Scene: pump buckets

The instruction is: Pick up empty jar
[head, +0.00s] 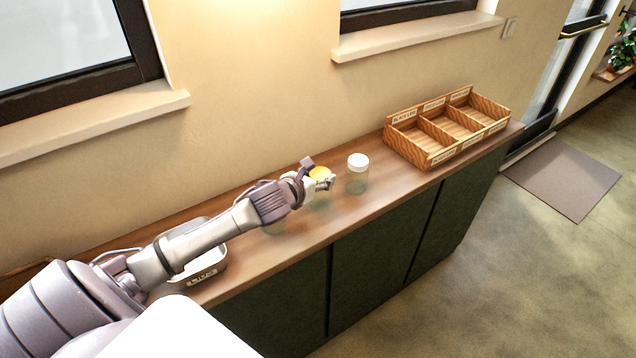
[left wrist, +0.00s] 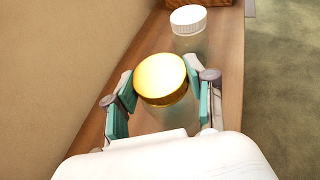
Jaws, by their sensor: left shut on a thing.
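A clear jar with a yellow-gold lid (head: 320,173) stands on the wooden counter, and it fills the middle of the left wrist view (left wrist: 161,80). My left gripper (head: 318,182) is shut on this jar, with its teal finger pads on both sides just below the lid in the left wrist view (left wrist: 160,98). A second clear jar with a white lid (head: 357,174) stands just to the right of it, and it shows beyond the gold lid in the left wrist view (left wrist: 188,20). My arm hides part of the counter. My right gripper does not show.
A wooden tray with three labelled compartments (head: 432,163) sits at the right end of the counter (head: 300,246). A pale labelled container (head: 207,275) sits at the left, partly behind my arm. The wall runs along the counter's back.

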